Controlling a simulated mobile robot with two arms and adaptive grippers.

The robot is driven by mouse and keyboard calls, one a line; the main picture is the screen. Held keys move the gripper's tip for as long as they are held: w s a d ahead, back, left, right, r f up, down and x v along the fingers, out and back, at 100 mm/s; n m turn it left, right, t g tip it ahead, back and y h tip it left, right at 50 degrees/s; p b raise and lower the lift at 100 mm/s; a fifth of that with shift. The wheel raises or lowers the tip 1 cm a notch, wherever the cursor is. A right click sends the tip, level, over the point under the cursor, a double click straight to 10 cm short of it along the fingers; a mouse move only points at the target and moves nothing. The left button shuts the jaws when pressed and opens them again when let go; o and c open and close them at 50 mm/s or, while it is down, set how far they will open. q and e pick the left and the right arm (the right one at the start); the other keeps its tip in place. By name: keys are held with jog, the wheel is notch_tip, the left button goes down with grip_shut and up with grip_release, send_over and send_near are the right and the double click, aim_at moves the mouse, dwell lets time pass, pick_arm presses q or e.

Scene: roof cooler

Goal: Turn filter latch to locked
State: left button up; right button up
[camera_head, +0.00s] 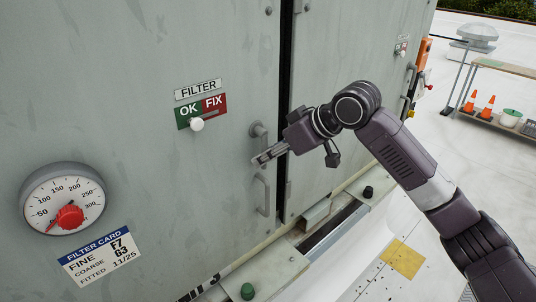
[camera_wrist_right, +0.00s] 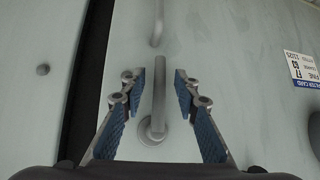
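The filter latch (camera_head: 258,132) is a grey lever on the grey cooler door, beside the dark vertical gap. It points down from its round pivot. In the right wrist view the lever (camera_wrist_right: 159,90) lies between the two blue-padded fingers, with space on both sides. My right gripper (camera_head: 259,160) is open in front of the door at the latch's lower end; it also shows in the wrist view (camera_wrist_right: 159,87). No contact with the lever is visible. My left gripper is not in view.
A fixed grey handle (camera_head: 263,195) is just below the latch. The FILTER OK/FIX slider (camera_head: 197,124), a gauge (camera_head: 63,198) and a filter card (camera_head: 101,255) are to the left. A ledge with a green knob (camera_head: 248,291) juts out below. Open roof lies right.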

jog(key=v, duration=1.2)
